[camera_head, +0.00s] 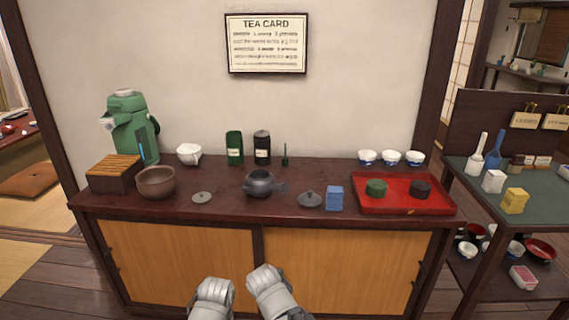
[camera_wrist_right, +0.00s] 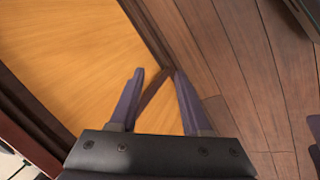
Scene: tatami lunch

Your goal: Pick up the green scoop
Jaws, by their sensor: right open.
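The green scoop (camera_head: 285,155) is a small, thin dark green piece standing upright at the back of the dark red counter (camera_head: 225,208), right of the black canister. What supports it is too small to tell. My left gripper (camera_head: 212,291) and right gripper (camera_head: 267,281) are low in front of the cabinet, well short of the scoop. In the right wrist view my right gripper (camera_wrist_right: 158,92) is open and empty, facing the cabinet door and floor. The left gripper's fingers cannot be made out.
A green canister (camera_head: 234,148) and black canister (camera_head: 262,147) stand left of the scoop. In front are a dark teapot (camera_head: 260,184), grey lid (camera_head: 310,199) and blue box (camera_head: 334,198). A red tray (camera_head: 400,207) and several white bowls (camera_head: 391,158) are to the right.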

